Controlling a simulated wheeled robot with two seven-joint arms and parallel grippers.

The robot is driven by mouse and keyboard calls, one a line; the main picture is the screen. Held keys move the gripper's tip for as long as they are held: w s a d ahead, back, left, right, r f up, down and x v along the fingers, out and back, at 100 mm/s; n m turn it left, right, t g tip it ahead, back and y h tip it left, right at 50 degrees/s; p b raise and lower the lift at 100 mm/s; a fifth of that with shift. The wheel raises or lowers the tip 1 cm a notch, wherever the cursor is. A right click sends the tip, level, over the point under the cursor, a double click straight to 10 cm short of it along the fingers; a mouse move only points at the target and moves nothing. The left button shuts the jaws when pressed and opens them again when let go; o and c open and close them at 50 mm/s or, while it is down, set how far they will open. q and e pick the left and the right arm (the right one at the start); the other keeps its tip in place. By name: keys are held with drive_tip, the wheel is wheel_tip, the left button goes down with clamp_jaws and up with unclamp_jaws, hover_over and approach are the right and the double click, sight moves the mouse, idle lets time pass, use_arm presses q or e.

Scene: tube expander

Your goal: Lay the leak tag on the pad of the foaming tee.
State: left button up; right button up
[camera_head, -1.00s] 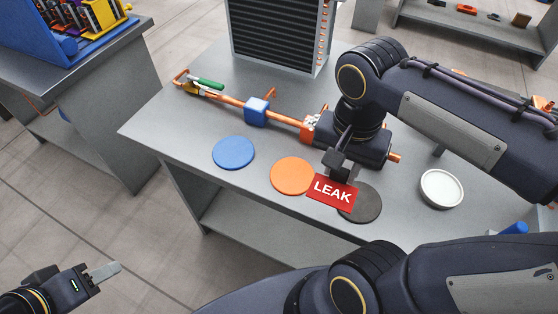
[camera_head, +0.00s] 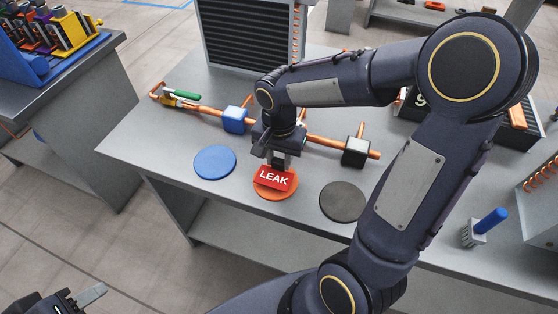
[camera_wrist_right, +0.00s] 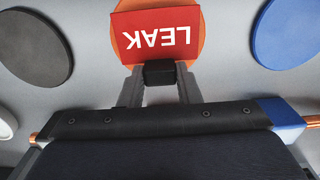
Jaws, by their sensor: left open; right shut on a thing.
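The red LEAK tag (camera_head: 275,179) is over the orange pad (camera_head: 268,195), whose rim shows around it; the wrist view also shows the tag (camera_wrist_right: 155,32) over the orange pad (camera_wrist_right: 202,45). I cannot tell whether they touch. My right gripper (camera_head: 279,163) is shut on the tag's black grip block (camera_wrist_right: 160,73). The blue tee (camera_head: 235,120) and black tee (camera_head: 356,152) show on the copper pipe, with no foam visible on either. My right gripper and wrist hide the orange tee between them. My left gripper (camera_head: 88,297) is open and empty at the lower left, partly out of frame.
The blue pad (camera_head: 215,162) lies left of the orange pad, and the black pad (camera_head: 343,201) lies right. The pipe with a green-handled valve (camera_head: 186,96) runs behind. A finned coil (camera_head: 250,35) stands at the back. My right arm covers much of the table's right side.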

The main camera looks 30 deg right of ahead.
drive_tip(key=shift+f, duration=0.7)
drive_tip(key=shift+f, duration=0.25)
drive_tip(key=o, duration=1)
drive_tip(key=shift+r, duration=0.1)
drive_tip(key=shift+c, duration=0.2)
